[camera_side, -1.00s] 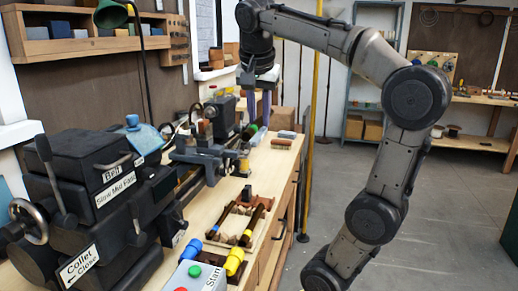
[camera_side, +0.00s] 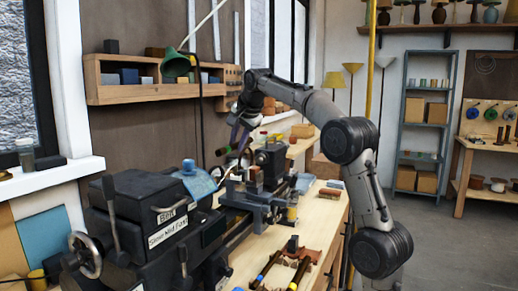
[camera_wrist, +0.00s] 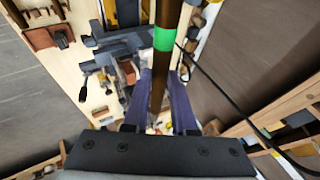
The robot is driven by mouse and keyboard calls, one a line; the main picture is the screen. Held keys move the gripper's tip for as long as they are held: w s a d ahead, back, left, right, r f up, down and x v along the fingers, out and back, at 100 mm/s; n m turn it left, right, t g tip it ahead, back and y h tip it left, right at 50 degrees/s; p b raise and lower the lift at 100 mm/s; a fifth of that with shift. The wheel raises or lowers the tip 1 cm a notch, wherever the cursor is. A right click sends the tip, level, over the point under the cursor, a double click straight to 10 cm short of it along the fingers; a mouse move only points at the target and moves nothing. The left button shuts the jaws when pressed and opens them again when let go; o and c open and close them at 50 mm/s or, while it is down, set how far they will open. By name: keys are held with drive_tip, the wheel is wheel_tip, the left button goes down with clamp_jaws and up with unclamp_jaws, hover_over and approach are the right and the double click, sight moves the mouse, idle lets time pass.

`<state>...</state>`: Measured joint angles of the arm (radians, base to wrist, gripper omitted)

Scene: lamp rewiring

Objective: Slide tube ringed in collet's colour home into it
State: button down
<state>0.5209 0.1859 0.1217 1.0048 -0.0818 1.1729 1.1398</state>
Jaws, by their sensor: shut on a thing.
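My gripper (camera_side: 236,143) is shut on a dark brown tube with a green ring (camera_wrist: 164,38). In the wrist view the tube (camera_wrist: 160,72) runs up from between my purple fingers (camera_wrist: 155,112). The black lathe headstock (camera_side: 140,195) stands at the front left. I cannot make out the collet or its colour; the headstock and blue cover may hide it.
A blue cover (camera_side: 198,180) sits behind the headstock. The lathe's grey carriage (camera_side: 255,200) lies below my gripper. More dark tubes (camera_side: 268,268) lie at the front of the bench. A green lamp (camera_side: 176,64) and a wall shelf (camera_side: 150,92) are near my gripper.

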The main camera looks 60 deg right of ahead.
drive_tip(key=w+d, duration=0.4)
drive_tip(key=w, duration=0.1)
wheel_tip(320, 180, down, 12)
drive_tip(key=a+t, duration=0.1)
drive_tip(key=shift+s+r+m+t, duration=0.15)
drive_tip(key=shift+m+t, duration=0.15)
idle(1.3)
drive_tip(key=shift+a, duration=0.15)
drive_tip(key=shift+a, duration=1.65)
idle(1.1)
drive_tip(key=c, duration=0.6)
unclamp_jaws()
drive_tip(key=shift+c, duration=0.2)
